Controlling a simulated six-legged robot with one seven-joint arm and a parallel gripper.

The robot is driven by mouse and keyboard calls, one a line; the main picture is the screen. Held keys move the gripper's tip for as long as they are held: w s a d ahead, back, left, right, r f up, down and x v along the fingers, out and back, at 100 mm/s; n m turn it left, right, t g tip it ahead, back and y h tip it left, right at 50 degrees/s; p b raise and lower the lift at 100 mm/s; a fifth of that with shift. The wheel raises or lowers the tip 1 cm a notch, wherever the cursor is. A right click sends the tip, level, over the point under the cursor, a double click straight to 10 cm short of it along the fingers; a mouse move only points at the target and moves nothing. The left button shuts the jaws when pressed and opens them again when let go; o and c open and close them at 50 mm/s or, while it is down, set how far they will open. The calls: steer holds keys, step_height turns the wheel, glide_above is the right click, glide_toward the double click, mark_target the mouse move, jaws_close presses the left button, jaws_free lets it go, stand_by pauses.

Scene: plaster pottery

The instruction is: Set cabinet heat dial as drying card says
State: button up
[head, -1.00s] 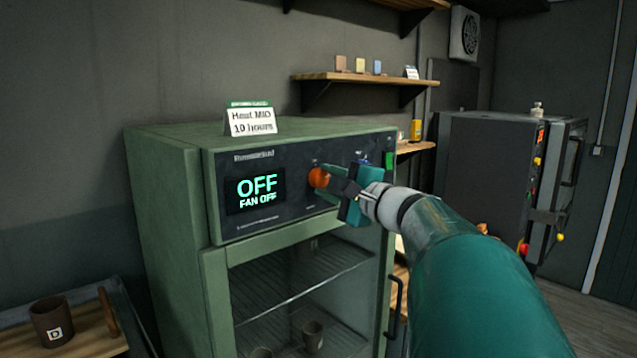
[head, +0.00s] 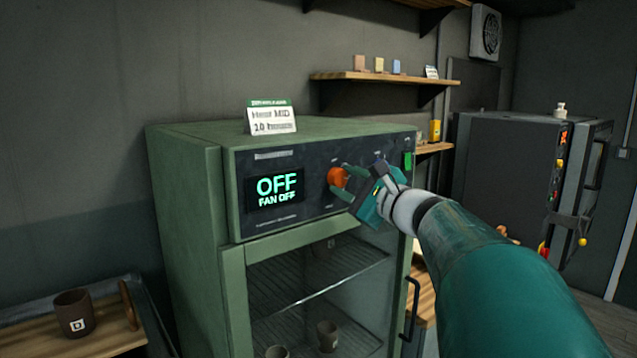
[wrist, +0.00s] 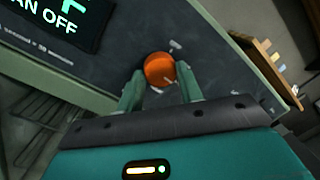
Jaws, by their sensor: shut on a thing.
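The green drying cabinet (head: 185,200) has a dark control panel with an orange dial (head: 338,177), which also shows in the wrist view (wrist: 160,69). The display (head: 275,190) reads OFF and FAN OFF. The drying card (head: 271,118) on top of the cabinet reads Heat MID and 10 hours, slightly blurred now. My gripper (head: 345,180) is at the dial, and in the wrist view its two fingers (wrist: 160,88) are closed on either side of the dial. My gripper is tilted relative to the panel.
Cups stand on wire racks behind the cabinet's glass door. A mug (head: 74,312) marked D sits on a wooden board at the lower left. A wall shelf (head: 385,78) and a dark kiln-like box (head: 510,190) are at the right.

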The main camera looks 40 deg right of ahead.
steer(key=o, duration=1)
steer(key=shift+s, duration=0.1)
steer(key=s+f, duration=0.1)
steer(key=s, duration=1.2)
steer(key=shift+s+f, duration=0.15)
steer(key=shift+s, duration=0.15)
steer(key=shift+d, duration=0.15)
